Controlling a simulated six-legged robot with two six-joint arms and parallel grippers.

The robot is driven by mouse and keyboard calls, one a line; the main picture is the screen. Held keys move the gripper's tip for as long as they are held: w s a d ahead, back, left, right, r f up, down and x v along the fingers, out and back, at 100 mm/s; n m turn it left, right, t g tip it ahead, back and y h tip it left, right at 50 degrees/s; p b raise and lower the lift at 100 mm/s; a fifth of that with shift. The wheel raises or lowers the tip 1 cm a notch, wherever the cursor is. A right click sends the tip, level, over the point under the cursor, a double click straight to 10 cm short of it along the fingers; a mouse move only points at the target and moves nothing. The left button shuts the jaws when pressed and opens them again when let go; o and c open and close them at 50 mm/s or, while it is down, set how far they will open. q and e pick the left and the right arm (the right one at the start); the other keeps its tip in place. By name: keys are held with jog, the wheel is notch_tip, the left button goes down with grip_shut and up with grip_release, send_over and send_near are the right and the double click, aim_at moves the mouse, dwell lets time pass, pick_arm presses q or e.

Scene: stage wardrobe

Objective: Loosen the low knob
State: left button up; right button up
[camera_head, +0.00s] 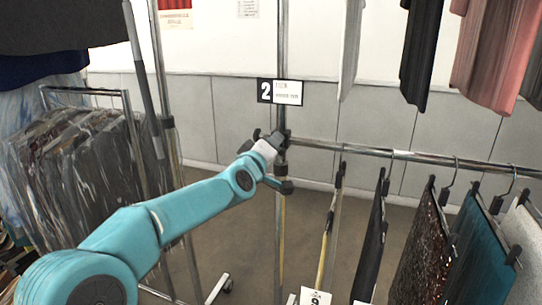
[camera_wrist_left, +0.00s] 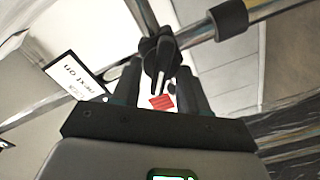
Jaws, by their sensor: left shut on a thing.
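In the head view, my left gripper (camera_head: 278,138) is at the upright metal post (camera_head: 282,225), where a horizontal rail (camera_head: 400,155) meets it. In the left wrist view, a black lobed knob (camera_wrist_left: 161,62) sits between the two dark fingers of my left gripper (camera_wrist_left: 160,85). The gripper is shut on the knob. The knob is at a metal tube (camera_wrist_left: 195,35) with a black collar (camera_wrist_left: 229,19). In the head view the knob is largely hidden by the gripper. My right gripper is in neither view.
A sign marked 2 (camera_head: 280,92) hangs on the post just above my gripper. Skirts and trousers (camera_head: 420,255) hang from the rail at right. A rack of covered clothes (camera_head: 75,170) stands at left, near my arm. Some floor (camera_head: 245,215) is bare around the post.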

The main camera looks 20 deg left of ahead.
pick_arm(q)
jog(key=shift+f+n+b, duration=0.2)
jog(key=shift+n+b, duration=1.25)
jog(key=shift+n, duration=2.15)
jog(key=o, duration=1)
jog(key=s+b, duration=0.1)
jog(key=s, duration=1)
jog(key=s+b, duration=0.1)
jog(key=s, duration=0.4)
jog(key=shift+s+a+b, duration=0.2)
jog(key=shift+a+b, duration=0.1)
